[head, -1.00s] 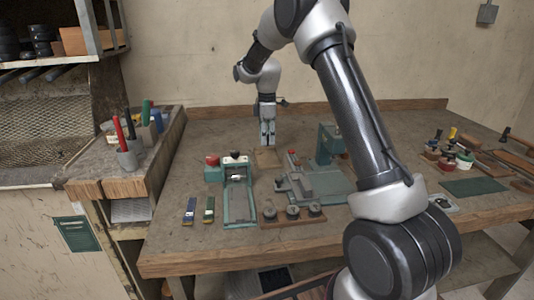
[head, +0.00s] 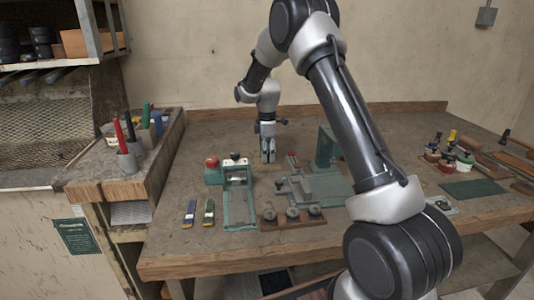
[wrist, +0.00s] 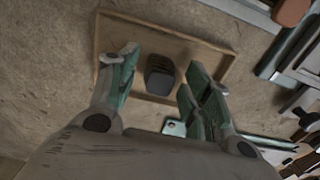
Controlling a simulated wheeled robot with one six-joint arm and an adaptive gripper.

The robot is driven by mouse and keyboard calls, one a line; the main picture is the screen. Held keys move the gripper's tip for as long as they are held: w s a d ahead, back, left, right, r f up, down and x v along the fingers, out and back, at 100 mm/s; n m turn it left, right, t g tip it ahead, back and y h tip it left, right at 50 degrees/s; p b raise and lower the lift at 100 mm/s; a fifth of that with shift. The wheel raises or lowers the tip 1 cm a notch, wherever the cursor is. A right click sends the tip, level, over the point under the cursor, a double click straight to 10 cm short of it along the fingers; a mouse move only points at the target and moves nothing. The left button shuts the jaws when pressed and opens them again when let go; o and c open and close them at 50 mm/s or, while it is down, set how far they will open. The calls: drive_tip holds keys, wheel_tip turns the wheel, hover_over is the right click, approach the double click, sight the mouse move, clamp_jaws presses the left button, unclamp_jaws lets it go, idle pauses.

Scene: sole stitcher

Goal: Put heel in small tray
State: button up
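A dark, rounded heel block (wrist: 160,74) shows in the wrist view between my fingers, with a gap on each side. It appears to lie on the floor of a small shallow wooden tray (wrist: 195,53). My gripper (wrist: 160,88) is open above the tray, its greenish fingertips on either side of the heel. In the head view my gripper (head: 268,157) points down at the middle of the bench, with little of the tray (head: 267,167) showing around it. The heel cannot be made out there.
A green-framed fixture (head: 239,200) and a red-knobbed device (head: 212,170) stand left of the gripper. A green and grey machine (head: 325,185) stands close on the right. A board with round knobs (head: 292,216) lies in front. The bench behind is clear.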

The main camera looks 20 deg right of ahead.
wheel_tip(320, 180, up, 12)
drive_tip(key=f, duration=0.1)
drive_tip(key=s+d+r+m+t, duration=0.1)
drive_tip(key=s+d+r+m, duration=0.15)
drive_tip(key=s+r, duration=0.6)
drive_tip(key=s+d+r+m+t, duration=0.1)
drive_tip(key=s+r+m, duration=0.2)
drive_tip(key=s, duration=0.4)
drive_tip(key=s+r+m, duration=0.3)
drive_tip(key=s+r, duration=0.1)
drive_tip(key=s, duration=0.4)
drive_tip(key=s+f+m+t, duration=0.1)
drive_tip(key=s+f+m, duration=0.1)
drive_tip(key=s, duration=0.7)
drive_tip(key=s+d+f+m+t, duration=0.1)
drive_tip(key=s+m, duration=0.4)
drive_tip(key=s, duration=0.5)
drive_tip(key=shift+d+f, duration=0.2)
drive_tip(key=shift+f, duration=0.55)
